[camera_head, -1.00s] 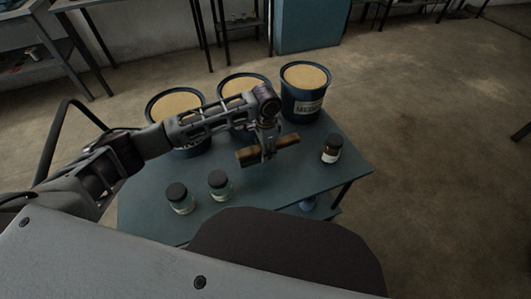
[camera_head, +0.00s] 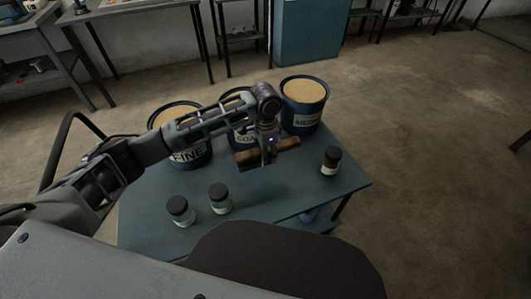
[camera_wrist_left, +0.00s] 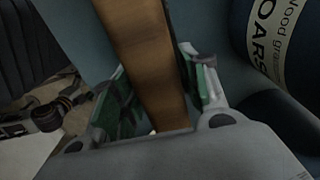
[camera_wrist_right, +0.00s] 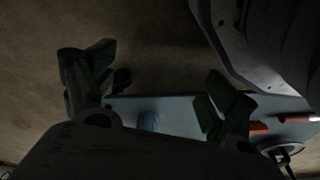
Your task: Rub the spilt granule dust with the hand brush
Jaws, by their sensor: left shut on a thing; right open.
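My left gripper (camera_head: 268,153) is shut on the hand brush (camera_head: 249,158), over the back half of the blue-grey table. The brush's brown wooden body sticks out on both sides of the fingers. It also fills the middle of the left wrist view (camera_wrist_left: 146,55), between both fingers. I cannot tell whether its bristles touch the tabletop. I cannot make out any spilt granule dust; the brush and arm hide part of the table. My right gripper (camera_wrist_right: 158,90) is open and empty in the right wrist view, and is not seen in the head view.
Tubs labelled FINE (camera_head: 190,156), COARSE (camera_wrist_left: 277,25) and MEDIUM (camera_head: 306,121) line the table's back edge.

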